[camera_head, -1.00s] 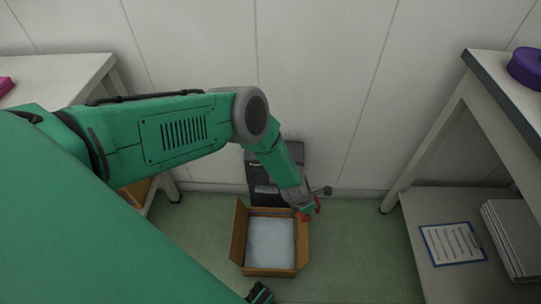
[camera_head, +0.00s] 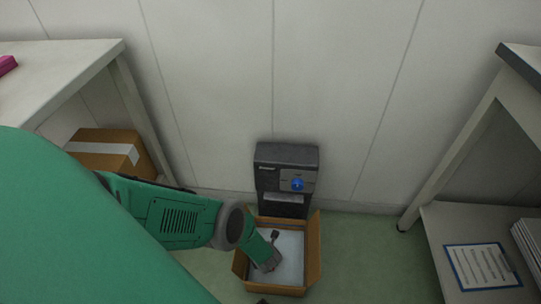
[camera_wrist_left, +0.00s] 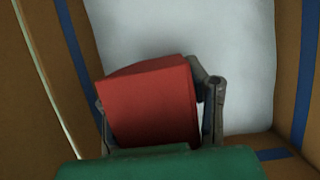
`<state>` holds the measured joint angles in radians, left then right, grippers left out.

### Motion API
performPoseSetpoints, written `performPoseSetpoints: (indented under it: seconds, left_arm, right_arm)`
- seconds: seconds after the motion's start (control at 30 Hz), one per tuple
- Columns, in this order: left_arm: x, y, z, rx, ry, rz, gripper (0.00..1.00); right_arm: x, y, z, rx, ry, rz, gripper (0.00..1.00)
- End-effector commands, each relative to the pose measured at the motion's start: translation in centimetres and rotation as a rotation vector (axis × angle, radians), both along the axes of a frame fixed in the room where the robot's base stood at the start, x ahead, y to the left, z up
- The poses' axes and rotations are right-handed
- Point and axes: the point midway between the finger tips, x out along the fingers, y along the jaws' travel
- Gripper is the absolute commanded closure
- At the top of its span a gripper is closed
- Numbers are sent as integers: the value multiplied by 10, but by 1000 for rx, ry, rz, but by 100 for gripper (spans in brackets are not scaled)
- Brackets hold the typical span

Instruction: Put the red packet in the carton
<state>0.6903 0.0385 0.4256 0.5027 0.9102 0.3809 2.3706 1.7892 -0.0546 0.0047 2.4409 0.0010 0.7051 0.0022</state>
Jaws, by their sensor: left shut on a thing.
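The red packet (camera_wrist_left: 150,105) is a red block between the fingers of my left gripper (camera_wrist_left: 158,100) in the left wrist view. The gripper is shut on it. Behind it show the pale bottom and brown walls of the open carton (camera_wrist_left: 288,75). In the head view the carton (camera_head: 314,250) stands on the floor with its flaps up, and my left gripper (camera_head: 270,258) is over its opening, pointing down. The packet is hidden there by the gripper. Whether it touches the carton bottom I cannot tell. My right gripper does not show clearly.
A dark machine with a blue knob (camera_head: 297,184) stands against the wall just behind the carton. A taped brown box (camera_head: 107,150) sits under the left table (camera_head: 60,75). A clipboard (camera_head: 480,266) lies on the right lower shelf. Floor right of the carton is free.

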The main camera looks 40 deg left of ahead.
Motion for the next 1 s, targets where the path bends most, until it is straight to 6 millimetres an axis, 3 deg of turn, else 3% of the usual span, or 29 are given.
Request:
performPoseSetpoints:
  seconds: [0.03, 0.27, 0.5, 0.77, 0.8, 0.83, 1.0]
  left_arm:
    - [0, 0, -14, 0, 0, -2, 89]
    - [0, -1, -25, 0, 0, -2, 89]
    - [0, -1, -55, 0, 0, -3, 89]
    - [1, -1, -54, -1, 0, -4, 94]
    - [0, -1, -54, -1, 0, -4, 49]
    - [0, -1, -54, -1, 0, -4, 39]
    - [0, -1, -54, -1, 0, -4, 39]
  right_arm:
    - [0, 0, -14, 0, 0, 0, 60]
    - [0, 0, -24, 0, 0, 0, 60]
    - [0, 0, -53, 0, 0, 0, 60]
    - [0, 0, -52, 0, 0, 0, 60]
    - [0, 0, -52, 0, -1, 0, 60]
    - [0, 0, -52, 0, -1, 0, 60]
    - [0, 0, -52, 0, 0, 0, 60]
